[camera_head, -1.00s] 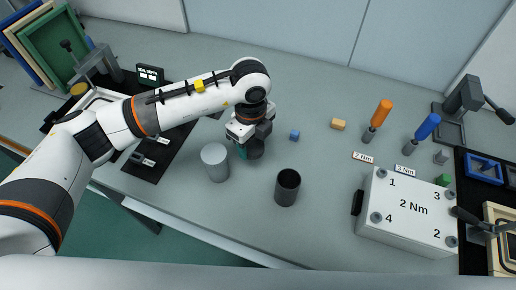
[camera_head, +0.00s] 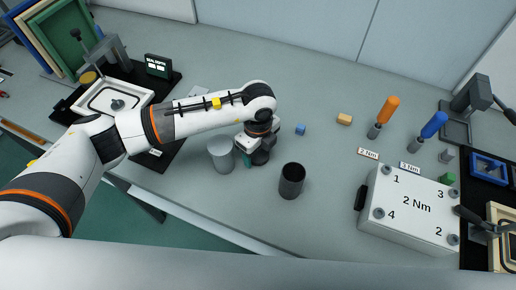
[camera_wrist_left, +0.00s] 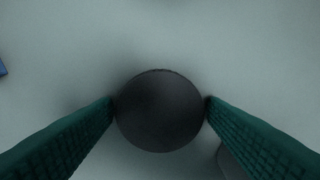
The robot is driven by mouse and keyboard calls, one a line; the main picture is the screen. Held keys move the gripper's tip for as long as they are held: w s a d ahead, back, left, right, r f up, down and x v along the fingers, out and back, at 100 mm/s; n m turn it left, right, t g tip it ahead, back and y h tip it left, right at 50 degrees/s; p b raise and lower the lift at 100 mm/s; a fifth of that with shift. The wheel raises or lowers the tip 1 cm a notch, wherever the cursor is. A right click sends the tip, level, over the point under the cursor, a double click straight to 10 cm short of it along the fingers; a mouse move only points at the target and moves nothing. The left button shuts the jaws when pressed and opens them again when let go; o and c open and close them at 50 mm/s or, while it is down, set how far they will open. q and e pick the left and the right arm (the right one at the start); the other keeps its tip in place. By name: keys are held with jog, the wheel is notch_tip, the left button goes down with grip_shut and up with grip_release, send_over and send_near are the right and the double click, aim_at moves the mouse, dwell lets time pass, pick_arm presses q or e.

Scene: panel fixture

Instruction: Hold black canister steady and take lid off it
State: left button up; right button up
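The black canister (camera_head: 261,157) stands on the table, partly hidden under my left gripper (camera_head: 254,152) in the head view. In the left wrist view its round dark top (camera_wrist_left: 160,112) lies between the two green fingers of my left gripper (camera_wrist_left: 160,102). The fingertips meet its opposite sides with no visible gap, so the gripper looks shut on it. I cannot make out a seam between lid and body. My right gripper is not in view.
A grey cylinder (camera_head: 221,157) stands close to the left of the canister. A dark open cup (camera_head: 291,182) stands to the right. A blue cube (camera_head: 300,129) and a yellow block (camera_head: 344,119) lie behind. A white box (camera_head: 408,214) is at the right.

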aim_at(258, 154)
pick_arm(q)
jog(key=shift+o, duration=0.7)
jog(key=shift+r, duration=0.1)
jog(key=shift+r, duration=0.2)
notch_tip(258, 154, up, 12)
jog(key=b, duration=0.1)
jog(key=shift+f, duration=0.15)
